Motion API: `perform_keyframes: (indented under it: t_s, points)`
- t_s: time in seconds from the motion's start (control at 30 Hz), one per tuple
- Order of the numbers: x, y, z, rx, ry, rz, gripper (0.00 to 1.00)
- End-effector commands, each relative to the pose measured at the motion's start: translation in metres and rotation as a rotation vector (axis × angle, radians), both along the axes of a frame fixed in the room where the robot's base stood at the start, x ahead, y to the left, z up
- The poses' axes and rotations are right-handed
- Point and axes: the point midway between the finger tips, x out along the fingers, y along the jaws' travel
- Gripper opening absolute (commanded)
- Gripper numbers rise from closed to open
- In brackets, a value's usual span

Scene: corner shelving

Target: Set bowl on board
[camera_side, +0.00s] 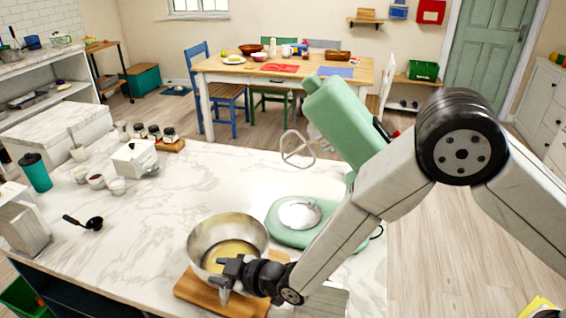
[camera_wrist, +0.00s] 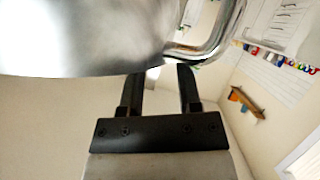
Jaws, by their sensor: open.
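A shiny metal bowl (camera_side: 205,250) with yellowish contents stands upright on a wooden board (camera_side: 200,292) near the front of the marble counter. The lower edge of the bowl is partly hidden by my gripper. My gripper (camera_side: 225,280) is at the bowl's front right side, low over the board. In the wrist view the bowl's wall (camera_wrist: 80,40) fills the upper left, and a metal handle (camera_wrist: 215,45) curves at its right. My gripper's two fingers (camera_wrist: 160,85) are apart, just below the bowl and handle, with nothing clearly held between them.
A green stand mixer (camera_side: 345,120) with its head raised and a round base plate (camera_side: 300,213) stands right behind the bowl. The counter between is clear.

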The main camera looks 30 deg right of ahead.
Motion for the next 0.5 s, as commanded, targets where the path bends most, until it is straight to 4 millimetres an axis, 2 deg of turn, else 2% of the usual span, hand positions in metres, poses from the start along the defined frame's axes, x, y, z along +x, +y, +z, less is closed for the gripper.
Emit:
perform_keyframes:
  t_s: [0.17,0.5]
  points:
    - [-0.014,-0.009,0.008,0.001,-0.001,0.000,0.43]
    - [-0.013,-0.009,0.052,0.002,-0.004,0.000,0.43]
